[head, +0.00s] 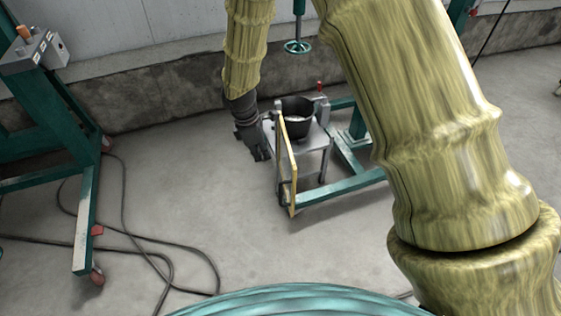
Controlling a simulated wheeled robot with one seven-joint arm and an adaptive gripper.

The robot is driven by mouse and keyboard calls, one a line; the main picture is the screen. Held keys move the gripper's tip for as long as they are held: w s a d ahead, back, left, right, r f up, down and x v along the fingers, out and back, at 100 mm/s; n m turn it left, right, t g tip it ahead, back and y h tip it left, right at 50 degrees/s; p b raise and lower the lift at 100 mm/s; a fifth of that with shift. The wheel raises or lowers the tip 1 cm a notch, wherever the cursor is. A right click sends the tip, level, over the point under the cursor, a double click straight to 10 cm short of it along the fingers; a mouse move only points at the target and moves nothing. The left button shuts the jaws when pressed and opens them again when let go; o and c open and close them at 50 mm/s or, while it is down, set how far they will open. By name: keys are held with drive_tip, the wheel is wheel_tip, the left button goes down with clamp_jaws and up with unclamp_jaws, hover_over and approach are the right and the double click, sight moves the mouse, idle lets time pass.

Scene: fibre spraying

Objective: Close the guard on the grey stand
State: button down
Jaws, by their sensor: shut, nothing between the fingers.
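The grey stand (311,142) is a small metal table near the middle of the head view, with a black bucket (297,125) on its top. The guard (287,165) is a yellow-edged frame on the stand's left side, seen nearly edge-on. Its near end reaches toward the front of the stand; I cannot tell its exact angle. My gripper (261,156) is dark and points down, just left of the guard's far part. It is shut and empty. I cannot tell whether it touches the guard.
A teal frame (340,187) with a mixer shaft and handwheel (297,46) stands behind and right of the stand. Another teal frame (86,205) with a control box is at left. Cables (140,240) lie on the floor.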

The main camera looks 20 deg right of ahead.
drive_tip(key=d+f, duration=0.6)
drive_tip(key=f, duration=0.1)
drive_tip(key=shift+w+d+n, duration=0.2)
drive_tip(key=shift+w+n, duration=0.15)
drive_tip(key=shift+n, duration=0.05)
idle(0.3)
idle(0.4)
